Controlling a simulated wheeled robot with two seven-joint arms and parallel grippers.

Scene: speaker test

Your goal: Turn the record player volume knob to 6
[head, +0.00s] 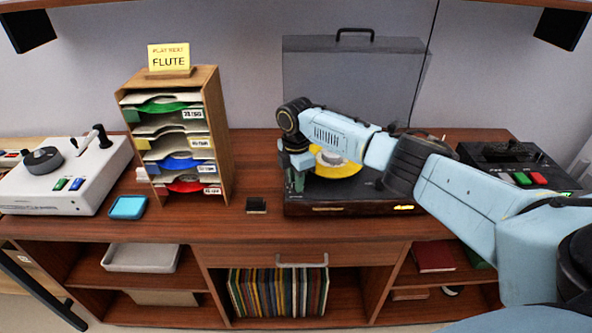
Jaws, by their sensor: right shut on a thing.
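The record player (345,196) is a dark box with a wooden front, standing on the wooden cabinet at the centre right. A yellow disc (340,168) shows on its top, partly covered by my right arm. My right gripper (297,183) points down at the left side of the player's top, near its front corner. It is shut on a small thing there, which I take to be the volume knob. The fingers hide the knob, so its setting cannot be read. My left gripper is not in view.
A wooden sorter (222,140) with a yellow FLUTE sign (168,57) stands to the left. A white device (70,175) is at far left, a black box (512,165) at right. A blue pad (128,207) and small dark block (256,205) lie near the front edge.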

